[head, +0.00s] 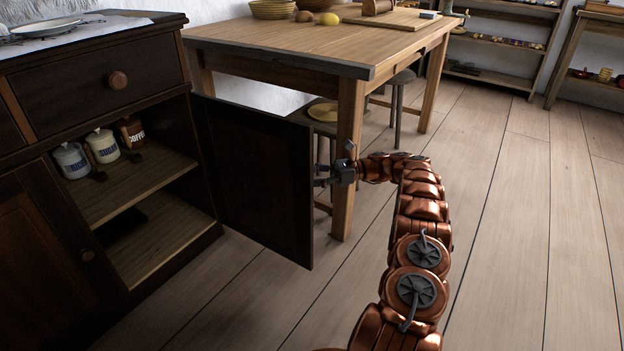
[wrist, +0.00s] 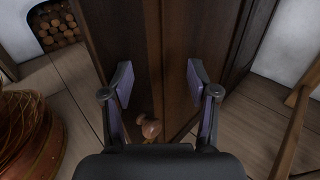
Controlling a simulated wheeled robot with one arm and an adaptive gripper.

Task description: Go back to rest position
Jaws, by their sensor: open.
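My gripper (head: 322,176) is at the end of my copper-coloured arm, just right of the open cabinet door (head: 255,180) in the head view. In the wrist view my gripper (wrist: 158,85) is open, with its two fingers apart and nothing held between them. The dark cabinet door (wrist: 155,50) fills the middle of the wrist view, and a round wooden knob (wrist: 151,129) shows below the gap between the fingers. The door stands swung out from the dark cabinet (head: 110,230).
A wooden table (head: 300,45) stands behind my gripper, its front leg (head: 347,150) very close to it. A stool (head: 325,112) is under the table. Canisters (head: 103,146) stand inside the cabinet. The plank floor (head: 530,220) at the right is clear.

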